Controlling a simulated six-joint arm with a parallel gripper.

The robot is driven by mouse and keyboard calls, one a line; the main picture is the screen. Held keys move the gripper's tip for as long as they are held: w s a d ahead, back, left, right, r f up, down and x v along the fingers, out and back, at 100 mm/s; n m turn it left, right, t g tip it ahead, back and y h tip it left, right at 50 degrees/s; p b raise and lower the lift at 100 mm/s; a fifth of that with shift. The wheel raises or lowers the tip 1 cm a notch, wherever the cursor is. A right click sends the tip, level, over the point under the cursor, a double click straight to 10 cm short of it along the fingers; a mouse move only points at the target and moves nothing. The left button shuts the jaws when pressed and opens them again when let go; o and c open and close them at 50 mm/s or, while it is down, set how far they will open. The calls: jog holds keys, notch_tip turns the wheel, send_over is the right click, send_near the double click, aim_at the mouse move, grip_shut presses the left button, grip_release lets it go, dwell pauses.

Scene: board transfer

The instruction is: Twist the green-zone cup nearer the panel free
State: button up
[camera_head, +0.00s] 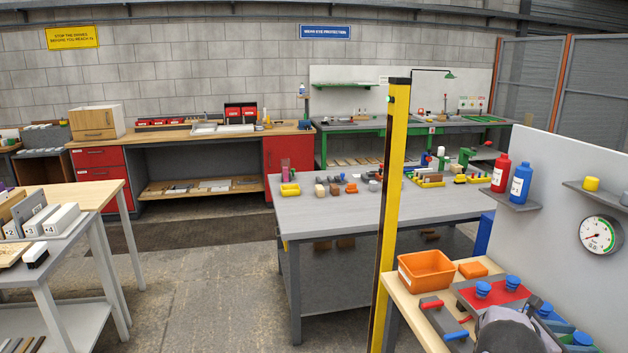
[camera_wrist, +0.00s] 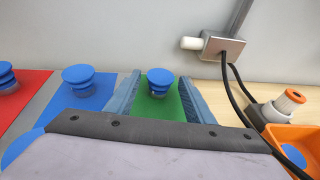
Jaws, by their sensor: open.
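The blue cup nearer the panel (camera_wrist: 158,78) stands upright on the green zone (camera_wrist: 152,108) of the board in the wrist view. My gripper (camera_wrist: 160,84) is open, with one blue-grey finger on each side of this cup. Gaps show between cup and fingers; I cannot tell how far down the fingers reach. In the head view my dark gripper body (camera_head: 508,336) hides much of the green zone. The other green-zone cup cannot be made out with certainty.
Blue cups stand on the blue zone (camera_wrist: 95,97) and red zone (camera_wrist: 30,84), left of my gripper. The panel (camera_wrist: 90,35) rises close behind the board. A bracket with black cables (camera_wrist: 222,45) and an orange bin (camera_wrist: 297,134) are at right. A yellow post (camera_head: 393,200) stands nearby.

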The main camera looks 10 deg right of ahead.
jog(key=c, duration=0.9)
jog(key=shift+c, duration=0.3)
jog(key=shift+s+n+t+b, duration=0.25)
jog(key=shift+n+t+b, duration=1.15)
jog(key=shift+b, duration=1)
jog(key=shift+s+r+n+t+b, duration=0.1)
jog(key=shift+n+t+b, duration=0.5)
jog(key=shift+b, duration=1.05)
jog(key=shift+s+r+n+t+b, duration=0.1)
jog(key=shift+n+t+b, duration=0.1)
jog(key=shift+t+b, duration=1.05)
jog(key=shift+s+d+f+n+t+y+b, duration=0.15)
jog(key=shift+n+t+y+b, duration=0.45)
jog(key=shift+b, duration=3.4)
jog(key=shift+s+f+n+t+y+b, duration=0.15)
jog(key=shift+n+t+b, duration=0.85)
jog(key=shift+b, duration=3)
jog(key=o, duration=1.1)
jog(key=shift+r, duration=0.15)
jog(key=shift+o, duration=0.2)
